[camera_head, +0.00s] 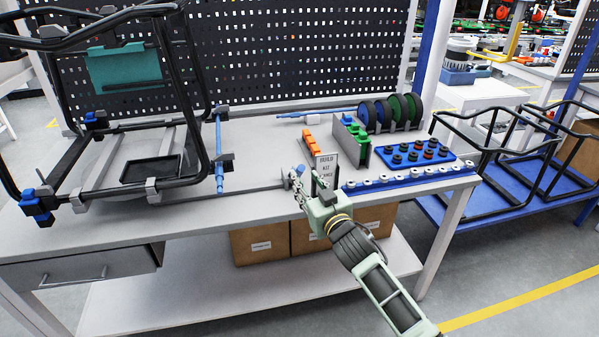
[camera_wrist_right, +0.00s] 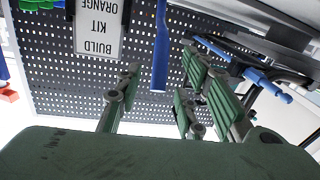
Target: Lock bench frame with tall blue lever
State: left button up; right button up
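The black tubular bench frame (camera_head: 190,90) stands at the left of the workbench, held on a grey fixture with blue clamp parts. The tall blue lever (camera_head: 218,150) stands upright beside the frame's right side. My right gripper (camera_head: 308,183) is right of the lever and apart from it, near the bench's front edge. In the right wrist view its green-padded fingers (camera_wrist_right: 160,95) are spread and empty. That view looks upside down. A blue bar (camera_wrist_right: 161,55) shows beyond the fingers; I cannot tell if it is the lever. My left gripper is not in view.
A "BUILD KIT ORANGE" sign (camera_head: 328,168) stands close to my right gripper. A blue rod (camera_head: 310,113) lies at the back. Wheels (camera_head: 385,112), a blue tray (camera_head: 415,156) and a blue rail (camera_head: 405,179) occupy the right. The bench between lever and gripper is mostly clear.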

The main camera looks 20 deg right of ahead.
aim_at(301, 174)
jog(key=w, duration=0.5)
jog(key=shift+w+a, duration=0.2)
jog(key=shift+w, duration=0.15)
grip_shut()
dwell(0.3)
